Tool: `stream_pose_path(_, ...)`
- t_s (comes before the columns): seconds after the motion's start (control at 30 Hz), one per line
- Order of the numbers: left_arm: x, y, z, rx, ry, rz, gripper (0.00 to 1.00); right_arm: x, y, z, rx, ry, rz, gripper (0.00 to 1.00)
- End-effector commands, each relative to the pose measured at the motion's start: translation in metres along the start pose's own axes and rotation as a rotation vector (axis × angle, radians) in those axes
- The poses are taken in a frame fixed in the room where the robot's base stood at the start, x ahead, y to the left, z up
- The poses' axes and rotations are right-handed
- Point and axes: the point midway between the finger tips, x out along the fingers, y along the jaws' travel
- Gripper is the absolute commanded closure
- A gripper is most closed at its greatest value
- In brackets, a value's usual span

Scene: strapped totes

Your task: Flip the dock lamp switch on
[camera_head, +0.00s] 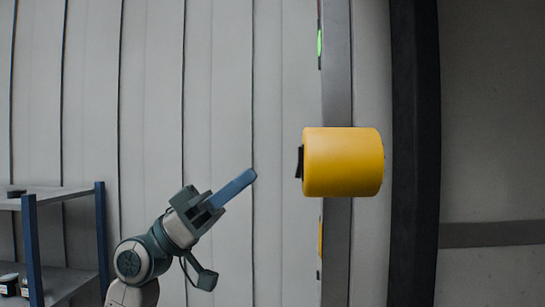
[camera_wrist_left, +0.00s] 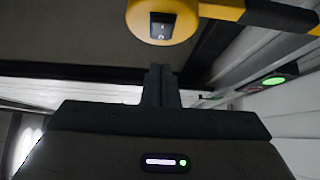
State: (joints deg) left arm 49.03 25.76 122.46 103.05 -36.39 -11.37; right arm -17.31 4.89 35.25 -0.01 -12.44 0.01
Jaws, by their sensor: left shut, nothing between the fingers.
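The dock lamp is a yellow cylinder (camera_head: 343,162) on a grey post at the centre right of the head view. A black rocker switch (camera_head: 299,162) sticks out from its left end. In the left wrist view the yellow lamp (camera_wrist_left: 190,22) is at the top, with the black switch (camera_wrist_left: 161,26) on its face. My left gripper (camera_head: 252,175) is shut and empty, to the left of the switch and slightly below it, with a gap between. Its fingers (camera_wrist_left: 161,72) also show shut in the wrist view, below the switch. My right gripper is out of view.
A grey shelf with blue posts (camera_head: 32,245) stands at the lower left. The grey post (camera_head: 337,90) carries a green light (camera_head: 320,42). A dark vertical beam (camera_head: 414,150) stands right of the lamp. The space between gripper and lamp is clear.

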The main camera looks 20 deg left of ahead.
Motion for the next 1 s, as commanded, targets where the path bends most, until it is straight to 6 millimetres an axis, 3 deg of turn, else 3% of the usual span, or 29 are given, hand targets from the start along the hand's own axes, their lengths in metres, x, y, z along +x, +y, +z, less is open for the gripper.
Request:
stream_pose_path(0.03, 0.012, 0.001, -0.006, -0.003, 0.004, 0.003, 1.00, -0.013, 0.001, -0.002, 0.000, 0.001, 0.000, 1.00)
stream_pose_path(0.1, 0.020, 0.000, -0.002, -0.006, 0.003, 0.002, 1.00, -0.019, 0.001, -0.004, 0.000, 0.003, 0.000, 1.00)
stream_pose_path(0.4, 0.037, 0.000, 0.022, -0.003, 0.002, 0.000, 1.00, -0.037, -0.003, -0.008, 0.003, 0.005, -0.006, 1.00)
stream_pose_path(1.0, 0.040, 0.000, 0.030, 0.000, 0.007, 0.000, 1.00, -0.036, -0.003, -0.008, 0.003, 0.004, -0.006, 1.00)
